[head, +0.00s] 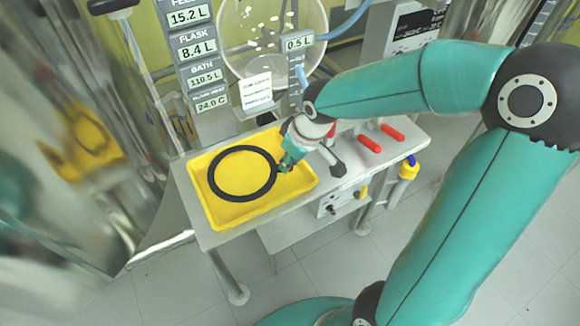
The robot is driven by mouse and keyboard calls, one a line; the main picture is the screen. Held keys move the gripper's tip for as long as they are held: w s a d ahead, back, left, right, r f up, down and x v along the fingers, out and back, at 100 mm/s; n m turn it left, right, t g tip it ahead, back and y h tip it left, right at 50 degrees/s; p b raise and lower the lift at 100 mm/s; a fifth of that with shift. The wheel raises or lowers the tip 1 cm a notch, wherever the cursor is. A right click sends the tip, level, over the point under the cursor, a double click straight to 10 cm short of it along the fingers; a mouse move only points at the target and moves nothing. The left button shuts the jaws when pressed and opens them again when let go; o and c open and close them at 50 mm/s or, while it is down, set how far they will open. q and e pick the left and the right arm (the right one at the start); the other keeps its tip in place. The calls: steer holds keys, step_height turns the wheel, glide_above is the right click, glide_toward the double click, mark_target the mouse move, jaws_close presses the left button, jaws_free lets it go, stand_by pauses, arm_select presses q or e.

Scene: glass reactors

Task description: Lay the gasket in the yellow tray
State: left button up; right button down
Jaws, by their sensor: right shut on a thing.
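The gasket (216,164) is a black ring, seen over the yellow tray (198,199), within its outline. My right gripper (281,168) is shut on the ring's right edge, over the tray's right part. Whether the gasket touches the tray floor or hangs just above it, I cannot tell. The tray stands at the left end of a small grey bench (227,236). My left gripper is not in view.
Red-handled tools (368,144) lie on the bench right of the tray. A display column (198,60) and a round glass vessel (262,60) stand behind the tray. Shiny reflective metal (60,150) rises close on the left.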

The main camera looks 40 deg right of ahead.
steer(key=shift+f, duration=1.3)
steer(key=shift+f, duration=0.1)
steer(key=c, duration=1.3)
jaws_free()
steer(key=shift+o, duration=0.2)
steer(key=shift+r, duration=0.2)
steer(key=p+v, duration=0.1)
steer(key=v, duration=1)
steer(key=shift+s+r, duration=0.15)
steer(key=shift+r, duration=0.25)
